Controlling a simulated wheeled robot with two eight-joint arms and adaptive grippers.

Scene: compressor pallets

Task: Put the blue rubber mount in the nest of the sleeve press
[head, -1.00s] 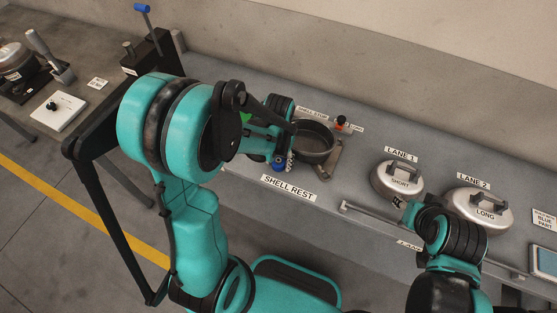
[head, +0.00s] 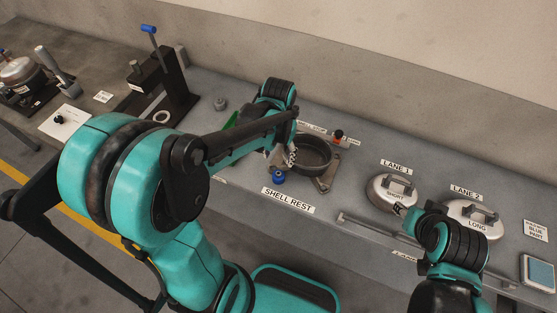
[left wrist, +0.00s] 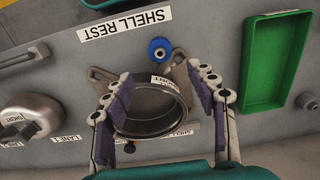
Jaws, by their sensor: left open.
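The blue rubber mount (head: 278,179) sits on the bench beside the round dark shell (head: 312,153), behind the SHELL REST label. In the left wrist view the mount (left wrist: 159,50) lies beyond the fingertips, at the edge of the metal rest. My left gripper (left wrist: 160,78) is open above the shell, its padded fingers apart and empty. In the head view my left gripper (head: 291,156) is partly hidden by its arm. The sleeve press appears to be the black stand with a blue-tipped lever (head: 160,88); a pale ring shows at its base. My right gripper (head: 402,209) is small and its fingers are unclear.
A green tray (left wrist: 250,62) lies right of the shell in the wrist view. A grey round piece (head: 220,104) stands near the press. Silver lidded shells, SHORT (head: 378,190) and LONG (head: 487,229), stand at lanes 1 and 2, behind a rail (head: 365,228).

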